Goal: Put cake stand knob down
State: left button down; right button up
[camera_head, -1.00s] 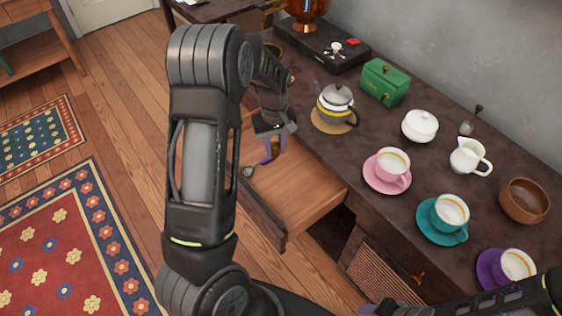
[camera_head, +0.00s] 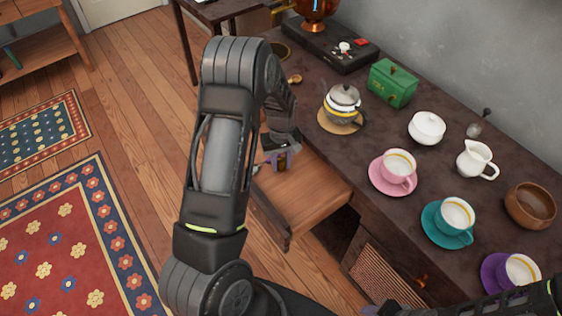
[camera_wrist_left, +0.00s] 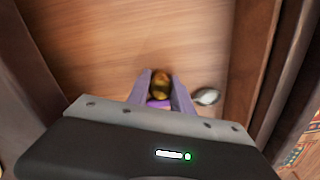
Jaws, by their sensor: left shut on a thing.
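My left gripper (camera_head: 281,159) reaches down into the open wooden drawer (camera_head: 308,200). In the left wrist view, its lilac fingers (camera_wrist_left: 159,88) are shut on a round golden-brown knob (camera_wrist_left: 160,83), with a purple part below it. The drawer floor lies behind the knob; I cannot tell whether the knob touches it. In the head view the fingers and wrist mostly hide the knob. A spoon (camera_wrist_left: 206,96) lies just right of the fingers in the wrist view. Only part of my right arm shows at the bottom right of the head view.
The dark sideboard above the drawer holds a teapot (camera_head: 342,104), a green tea box (camera_head: 392,83), a pink cup (camera_head: 397,167), a teal cup (camera_head: 455,218) and a wooden bowl (camera_head: 530,205). A small brown object (camera_head: 294,79) lies near its edge. The drawer's front half is clear.

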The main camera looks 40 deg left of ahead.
aim_at(281, 159)
pick_arm(q)
jog(key=shift+f+b, duration=0.35)
jog(key=shift+f, duration=0.05)
jog(key=c, duration=1.1)
grip_release()
jog(key=shift+r, duration=0.1)
jog(key=shift+r+p, duration=0.55)
notch_tip(281, 159, up, 12)
jog(key=shift+f, duration=0.2)
jog(key=shift+r, duration=0.1)
